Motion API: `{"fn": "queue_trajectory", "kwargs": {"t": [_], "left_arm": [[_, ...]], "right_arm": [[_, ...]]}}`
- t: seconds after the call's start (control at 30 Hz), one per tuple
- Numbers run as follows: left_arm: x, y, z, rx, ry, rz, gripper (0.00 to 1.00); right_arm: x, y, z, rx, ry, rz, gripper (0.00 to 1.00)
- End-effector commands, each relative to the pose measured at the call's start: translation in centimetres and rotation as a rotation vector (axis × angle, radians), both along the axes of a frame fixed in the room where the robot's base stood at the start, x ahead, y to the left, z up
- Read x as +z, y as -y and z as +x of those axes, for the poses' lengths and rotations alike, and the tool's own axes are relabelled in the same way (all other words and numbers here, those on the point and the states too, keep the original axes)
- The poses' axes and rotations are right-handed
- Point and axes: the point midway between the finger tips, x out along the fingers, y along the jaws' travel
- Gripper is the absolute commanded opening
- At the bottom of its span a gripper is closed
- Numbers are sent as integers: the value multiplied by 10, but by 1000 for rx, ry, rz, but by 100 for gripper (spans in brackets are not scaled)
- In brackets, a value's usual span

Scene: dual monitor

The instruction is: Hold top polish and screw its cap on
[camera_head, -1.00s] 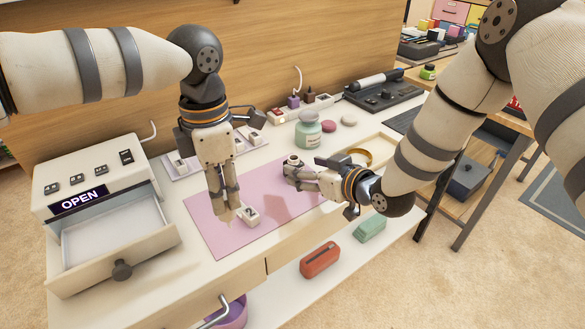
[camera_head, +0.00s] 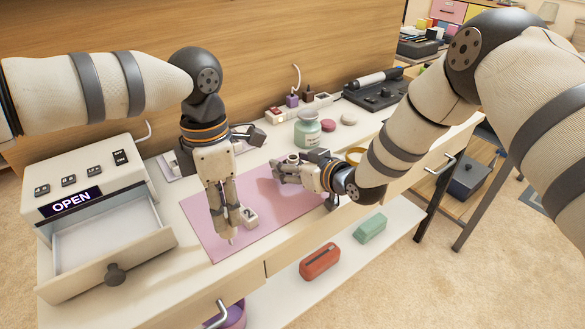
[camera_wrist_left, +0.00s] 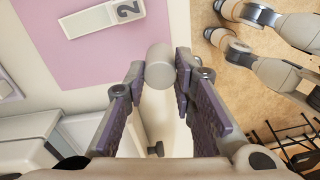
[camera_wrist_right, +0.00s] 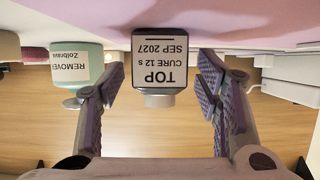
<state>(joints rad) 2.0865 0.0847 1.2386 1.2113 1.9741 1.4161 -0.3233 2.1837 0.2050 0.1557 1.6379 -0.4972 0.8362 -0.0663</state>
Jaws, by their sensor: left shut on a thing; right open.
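The top polish bottle (camera_wrist_right: 159,65) has a white label reading "TOP, CURE 12 s, SEP 2027". It appears inverted in the right wrist view, and it stands at the pink mat's back part in the head view (camera_head: 292,159). My right gripper (camera_head: 281,170) is open, low at the mat, with its fingers (camera_wrist_right: 156,85) spread to either side of the bottle in the wrist view. I cannot tell whether they touch it. My left gripper (camera_head: 226,234) points down near the mat's front edge, shut on a whitish cylinder (camera_wrist_left: 160,68), apparently the cap.
A block marked 2 (camera_head: 250,217) lies on the pink mat (camera_head: 205,225) beside my left gripper. A green remover jar (camera_head: 307,132) stands behind the bottle. An open drawer (camera_head: 110,245) under the OPEN sign juts out at left.

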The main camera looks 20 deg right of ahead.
Motion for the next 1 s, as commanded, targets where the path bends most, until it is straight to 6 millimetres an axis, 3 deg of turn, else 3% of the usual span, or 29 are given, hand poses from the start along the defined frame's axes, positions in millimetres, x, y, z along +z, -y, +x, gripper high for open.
{"fn": "queue_trajectory", "kwargs": {"t": [0.17, 0.4, 0.77, 0.97, 1.0], "left_arm": [[1, 0, 0, 0, 2, 0, 0], [1, 0, 0, 0, 1, 0, 0], [3, 0, 0, 0, 5, 0, 0], [19, 0, 1, 0, 28, 0, 0], [31, 0, 2, 0, 45, 0, 0]], "right_arm": [[1, 0, 0, 0, 1, 0, 58], [1, 0, 0, 0, 1, 0, 5], [6, 0, 0, 0, 3, 0, 5], [40, 0, 1, -1, 12, 1, 5], [50, 0, -7, 0, 10, 1, 5]]}}
